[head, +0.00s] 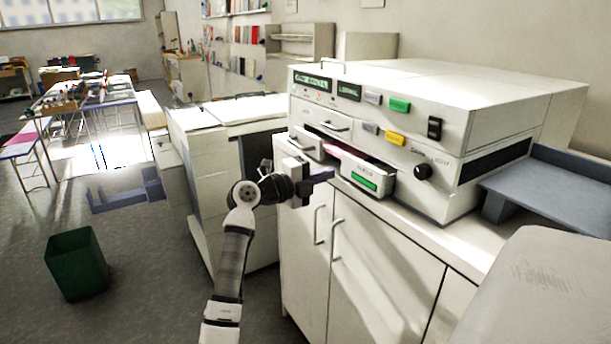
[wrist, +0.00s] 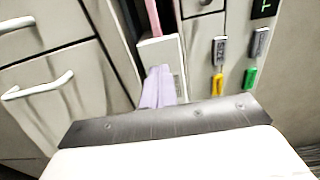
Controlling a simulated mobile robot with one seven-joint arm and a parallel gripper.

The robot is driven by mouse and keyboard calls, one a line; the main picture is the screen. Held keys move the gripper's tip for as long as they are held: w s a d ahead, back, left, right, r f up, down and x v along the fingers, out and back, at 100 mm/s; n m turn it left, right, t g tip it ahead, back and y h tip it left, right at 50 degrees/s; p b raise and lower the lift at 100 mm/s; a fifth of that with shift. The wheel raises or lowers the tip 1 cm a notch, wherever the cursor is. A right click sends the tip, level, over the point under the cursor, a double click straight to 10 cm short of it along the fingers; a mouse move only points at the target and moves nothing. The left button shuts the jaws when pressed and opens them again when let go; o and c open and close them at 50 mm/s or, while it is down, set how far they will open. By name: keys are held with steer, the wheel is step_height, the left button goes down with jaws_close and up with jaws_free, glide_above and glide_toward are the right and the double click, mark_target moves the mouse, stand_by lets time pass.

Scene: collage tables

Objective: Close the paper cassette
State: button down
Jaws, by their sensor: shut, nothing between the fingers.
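The paper cassette (head: 366,176) is a white drawer with a green label, low in the front of the white machine (head: 470,100). It sticks out from its slot, and a pink sheet (head: 345,152) shows behind its front. In the wrist view the cassette (wrist: 158,46) lies just beyond my fingertips, with the pink sheet (wrist: 154,16) inside. My gripper (head: 328,173) is shut and empty, at the left end of the cassette front. Its pale violet fingers (wrist: 158,84) point at the cassette front in the wrist view. I cannot tell whether they touch it.
The machine stands on a white cabinet (head: 350,260) with bar handles. Its panel has green and yellow buttons and a black knob (head: 423,172). A blue-grey tray (head: 560,185) is at right. A green bin (head: 76,264) stands on open floor at left.

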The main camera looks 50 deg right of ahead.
mark_target(347, 166)
steer(key=shift+p+x, duration=0.4)
steer(key=shift+x, duration=1.55)
steer(key=shift+d+r, duration=0.1)
steer(key=shift+d, duration=0.1)
steer(key=p+x, duration=0.3)
steer(key=x, duration=0.1)
steer(key=shift+s+d, duration=0.1)
steer(key=shift+d, duration=0.05)
